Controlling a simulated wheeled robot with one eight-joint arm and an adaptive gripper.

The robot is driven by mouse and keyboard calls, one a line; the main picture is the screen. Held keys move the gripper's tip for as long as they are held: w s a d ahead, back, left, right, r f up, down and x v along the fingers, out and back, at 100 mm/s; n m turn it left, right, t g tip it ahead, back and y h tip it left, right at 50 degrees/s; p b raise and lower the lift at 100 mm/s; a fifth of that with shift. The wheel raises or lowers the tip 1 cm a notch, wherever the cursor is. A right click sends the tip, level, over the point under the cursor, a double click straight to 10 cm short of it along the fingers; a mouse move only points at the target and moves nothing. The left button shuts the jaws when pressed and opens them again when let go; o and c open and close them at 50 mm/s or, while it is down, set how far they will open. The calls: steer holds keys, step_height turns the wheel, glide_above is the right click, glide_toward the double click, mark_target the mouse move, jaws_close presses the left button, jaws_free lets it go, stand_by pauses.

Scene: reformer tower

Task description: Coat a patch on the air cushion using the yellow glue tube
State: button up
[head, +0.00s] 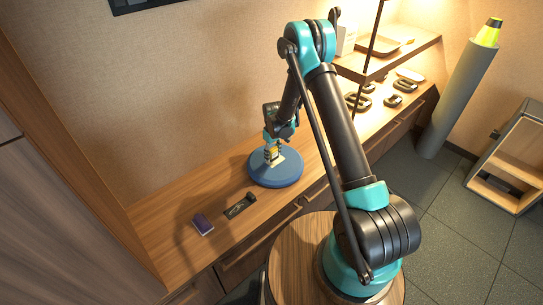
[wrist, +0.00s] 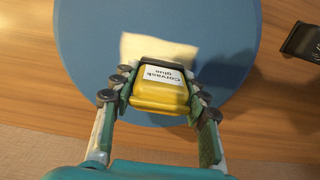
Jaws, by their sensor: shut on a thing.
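The yellow glue tube (wrist: 158,95) has a white label reading "Corvask glue" and a dark end. My gripper (wrist: 160,88) is shut on it, with a finger on each side; in the head view my gripper (head: 272,148) is above the cushion. The air cushion (head: 262,178) is a round blue disc lying on the wooden counter, and it fills much of the wrist view (wrist: 215,30). A pale cream patch (wrist: 145,47) shows on the cushion just beyond the tube's dark end. I cannot tell whether the tube touches the cushion.
A dark purple block (head: 202,224) and a small dark tool-like item (head: 240,206) lie on the counter left of the cushion. Several dark ring-shaped items (head: 393,100) lie farther right under a shelf (head: 415,46). The counter's left end is clear.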

steer(key=shift+w+d, duration=0.8)
steer(key=shift+s+a, duration=1.15)
steer(key=shift+a, duration=0.05)
steer(key=shift+w+d, duration=1.15)
steer(key=shift+d, duration=0.05)
steer(key=shift+s+a, duration=1.15)
steer(key=shift+w+d, duration=1.15)
steer(key=shift+s+a+f, duration=0.15)
steer(key=shift+s+a, duration=1)
